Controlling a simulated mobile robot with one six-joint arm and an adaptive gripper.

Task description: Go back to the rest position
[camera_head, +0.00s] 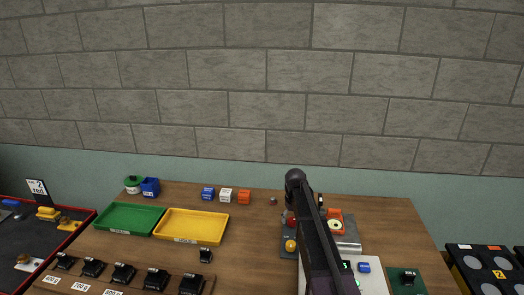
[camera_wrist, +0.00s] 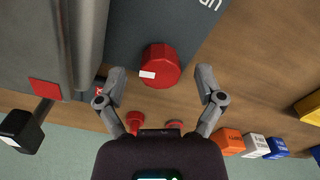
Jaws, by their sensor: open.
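My gripper (camera_wrist: 161,80) is open in the wrist view, its two fingers spread wide. A red faceted piece (camera_wrist: 160,66) with a white label shows between and beyond the fingertips, at the edge of a dark grey panel (camera_wrist: 205,45). A clear gap shows on both sides of it, and the gripper holds nothing. In the head view my arm (camera_head: 318,240) reaches over the right part of the wooden table (camera_head: 240,260), and I cannot make out the fingers there.
Green tray (camera_head: 128,219) and yellow tray (camera_head: 190,227) lie left. Blue (camera_head: 208,194), white (camera_head: 226,195) and orange (camera_head: 244,197) cubes stand at the back. Several black weights (camera_head: 123,275) line the front.

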